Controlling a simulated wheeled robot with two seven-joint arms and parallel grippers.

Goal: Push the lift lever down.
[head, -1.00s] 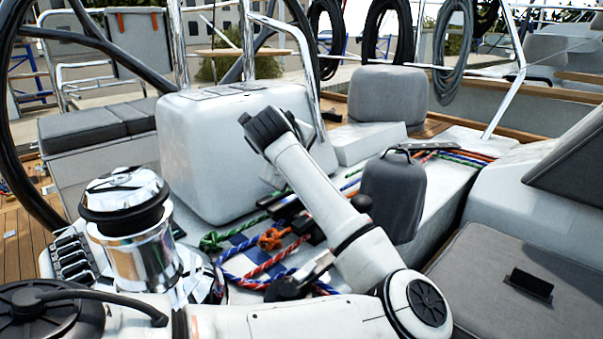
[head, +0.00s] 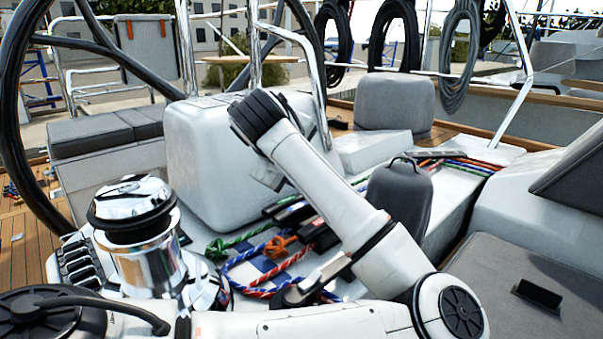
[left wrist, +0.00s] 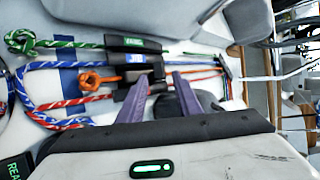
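Black rope clutches (head: 283,206) sit on the white deck, with coloured ropes running through them. In the left wrist view one lever (left wrist: 133,44) has a green label that seems to read VANG, and another (left wrist: 124,58) has a blue label. A third black clutch lies partly behind a finger; no lift label is readable, so I cannot tell which lever is the lift one. My left gripper (left wrist: 160,92) is open, its two purple fingers apart and empty, over the clutch area. Contact is unclear. In the head view my left forearm hides its fingers. My right gripper is not in view.
A chrome winch (head: 140,240) stands at left, beside the large wheel (head: 18,150). A white box (head: 205,150) is behind the ropes. A grey bag (head: 398,195) stands right of my forearm. An orange knot (head: 280,246) and a green knot (head: 216,249) lie on the deck.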

